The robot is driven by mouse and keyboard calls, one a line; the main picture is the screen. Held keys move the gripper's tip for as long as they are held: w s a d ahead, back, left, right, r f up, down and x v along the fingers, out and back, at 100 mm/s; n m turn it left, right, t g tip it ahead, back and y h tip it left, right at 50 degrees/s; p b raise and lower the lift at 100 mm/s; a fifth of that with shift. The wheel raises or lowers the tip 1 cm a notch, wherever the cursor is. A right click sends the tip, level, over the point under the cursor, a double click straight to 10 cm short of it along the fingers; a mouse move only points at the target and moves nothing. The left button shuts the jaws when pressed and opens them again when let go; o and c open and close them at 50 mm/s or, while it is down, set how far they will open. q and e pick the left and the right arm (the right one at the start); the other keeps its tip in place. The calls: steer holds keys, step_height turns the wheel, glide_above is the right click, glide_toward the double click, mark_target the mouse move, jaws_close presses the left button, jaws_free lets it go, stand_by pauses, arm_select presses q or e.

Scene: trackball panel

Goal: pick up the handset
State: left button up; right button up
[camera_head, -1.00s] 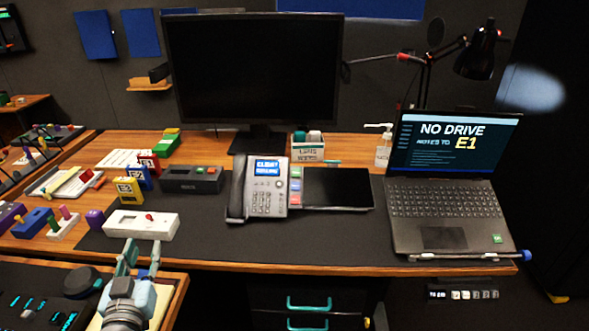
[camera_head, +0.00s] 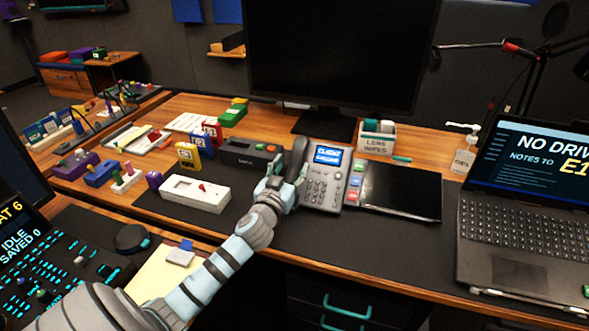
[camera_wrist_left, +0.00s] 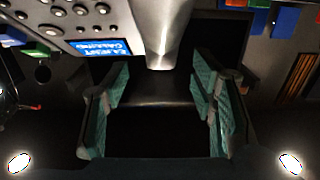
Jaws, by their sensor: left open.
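The desk phone (camera_head: 322,185) sits on the dark desk mat, with a lit blue screen and keypad. In the left wrist view the open gripper (camera_wrist_left: 160,85) shows two green-padded fingers. The smooth grey handset (camera_wrist_left: 161,35) reaches down from the top toward the gap between them; the phone's keys and screen (camera_wrist_left: 97,47) show at upper left. I cannot tell whether the fingers touch it. My right gripper is not in view.
A dark tablet (camera_head: 400,192) lies right of the phone, then an open laptop (camera_head: 515,235). A dark box (camera_head: 247,154) and a white switch box (camera_head: 195,193) stand to the left. A lens wipes box (camera_head: 376,140) and monitor (camera_head: 340,55) are behind.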

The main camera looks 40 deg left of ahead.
mark_target(295, 161)
arm_select(q)
steer(key=x, duration=0.3)
steer(key=shift+f, duration=0.1)
steer(key=shift+s, duration=0.1)
jaws_close()
